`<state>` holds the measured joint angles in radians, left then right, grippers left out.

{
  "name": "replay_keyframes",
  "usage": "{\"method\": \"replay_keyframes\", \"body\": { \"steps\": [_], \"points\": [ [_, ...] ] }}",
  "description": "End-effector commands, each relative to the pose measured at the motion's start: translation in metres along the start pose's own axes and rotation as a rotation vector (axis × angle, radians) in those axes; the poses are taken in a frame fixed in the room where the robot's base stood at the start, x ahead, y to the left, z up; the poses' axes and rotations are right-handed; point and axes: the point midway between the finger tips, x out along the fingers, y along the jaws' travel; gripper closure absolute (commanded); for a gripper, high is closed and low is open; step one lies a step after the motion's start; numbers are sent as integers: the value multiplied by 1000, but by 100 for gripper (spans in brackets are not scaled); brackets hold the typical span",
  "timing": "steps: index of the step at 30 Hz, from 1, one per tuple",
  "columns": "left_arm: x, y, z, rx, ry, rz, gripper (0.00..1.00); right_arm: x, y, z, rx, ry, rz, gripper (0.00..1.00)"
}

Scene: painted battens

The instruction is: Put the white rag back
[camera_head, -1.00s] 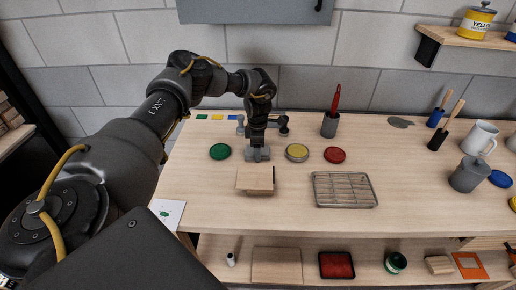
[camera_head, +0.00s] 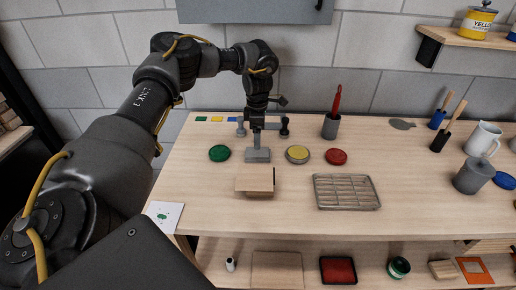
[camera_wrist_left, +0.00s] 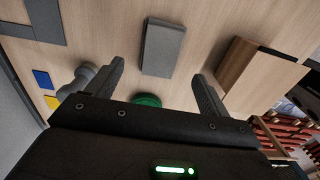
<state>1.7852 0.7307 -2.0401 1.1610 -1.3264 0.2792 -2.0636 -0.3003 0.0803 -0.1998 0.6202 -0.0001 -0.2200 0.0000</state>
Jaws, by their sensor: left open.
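No clearly white rag shows. A flat, pale grey rectangular piece (camera_head: 258,156) lies on the bench between the green and yellow lids; I cannot tell whether it is the folded rag. It also shows in the left wrist view (camera_wrist_left: 163,47), beyond and between the fingers. My left gripper (camera_head: 257,128) is above and just behind it, pointing down. Its fingers are apart with nothing between them in the left wrist view (camera_wrist_left: 158,75). My right gripper is in neither view.
A wooden block (camera_head: 256,179) lies in front of the grey piece. A grey fixture (camera_head: 284,128) stands behind. Green (camera_head: 219,153), yellow (camera_head: 297,153) and red (camera_head: 336,157) lids lie around, with a wire rack (camera_head: 346,192) and brush cup (camera_head: 330,126) at right.

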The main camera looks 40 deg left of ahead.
Motion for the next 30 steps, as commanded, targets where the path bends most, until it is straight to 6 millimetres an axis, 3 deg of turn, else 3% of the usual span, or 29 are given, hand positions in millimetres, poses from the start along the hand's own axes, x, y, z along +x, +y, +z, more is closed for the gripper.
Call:
{"method": "replay_keyframes", "body": {
  "steps": [4,9,30],
  "points": [
    [-24,0,0,1,-2,2,20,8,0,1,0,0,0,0],
    [-40,0,0,0,-1,1,20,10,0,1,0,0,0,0],
    [-43,0,0,0,1,-1,20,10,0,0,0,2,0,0]
  ]
}}
